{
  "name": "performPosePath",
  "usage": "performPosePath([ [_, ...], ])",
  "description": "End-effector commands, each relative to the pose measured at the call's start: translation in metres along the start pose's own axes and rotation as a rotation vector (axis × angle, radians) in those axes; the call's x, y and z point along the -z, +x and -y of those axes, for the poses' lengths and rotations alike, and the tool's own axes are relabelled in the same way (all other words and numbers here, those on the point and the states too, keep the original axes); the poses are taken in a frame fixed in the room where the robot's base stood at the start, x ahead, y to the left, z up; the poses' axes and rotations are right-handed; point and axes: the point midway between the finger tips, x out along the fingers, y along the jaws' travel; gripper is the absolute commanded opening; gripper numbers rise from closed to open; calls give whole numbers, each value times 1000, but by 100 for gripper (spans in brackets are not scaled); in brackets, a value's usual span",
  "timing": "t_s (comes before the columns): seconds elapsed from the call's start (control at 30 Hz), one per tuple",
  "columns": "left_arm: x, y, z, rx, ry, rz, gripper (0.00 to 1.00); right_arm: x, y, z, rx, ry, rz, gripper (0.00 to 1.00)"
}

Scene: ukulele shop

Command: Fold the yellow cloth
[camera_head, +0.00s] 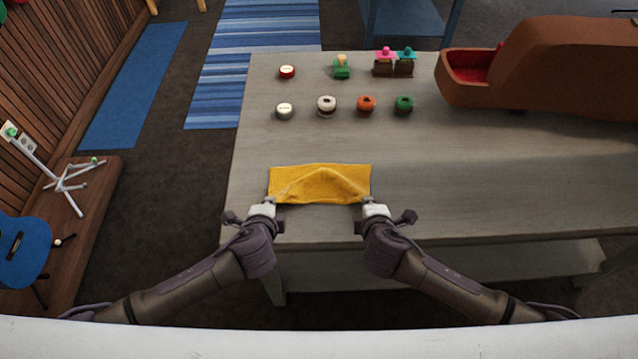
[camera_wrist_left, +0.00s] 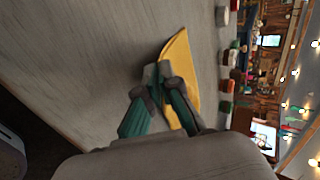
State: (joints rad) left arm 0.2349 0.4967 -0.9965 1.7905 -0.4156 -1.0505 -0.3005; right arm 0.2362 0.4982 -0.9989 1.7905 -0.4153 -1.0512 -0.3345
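The yellow cloth (camera_head: 320,184) lies near the front edge of the table, with a raised bulge in its middle near side. My left gripper (camera_head: 268,200) is at its near left corner; in the left wrist view the fingers (camera_wrist_left: 163,75) are closed on the edge of the cloth (camera_wrist_left: 181,70). My right gripper (camera_head: 368,199) is at the near right corner and appears shut on it. Its fingertips are small in the head view, and the near edge between the grippers is lifted.
The grey wooden table (camera_head: 460,200) is clear around the cloth. Several small round items, such as an orange one (camera_head: 366,104), stand in rows farther back. A large brown instrument case (camera_head: 565,65) with a red lining lies at the back right.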

Motion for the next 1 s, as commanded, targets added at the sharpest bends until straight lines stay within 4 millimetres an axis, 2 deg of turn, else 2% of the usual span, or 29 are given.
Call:
performPosePath([
  [0.27,0,0,0,6,0,0,0,0,0,0,-7,0,0,0],
  [0.3,0,0,0,6,0,1,8,0,0,0,-7,0,0,7],
  [0.53,0,0,0,6,0,1,46,0,0,0,-6,0,1,45],
  [0.83,0,-2,2,6,0,0,46,0,-2,-2,-6,1,0,46],
  [1.0,0,-23,14,7,-2,-1,46,0,-23,-15,-8,2,-1,46],
])
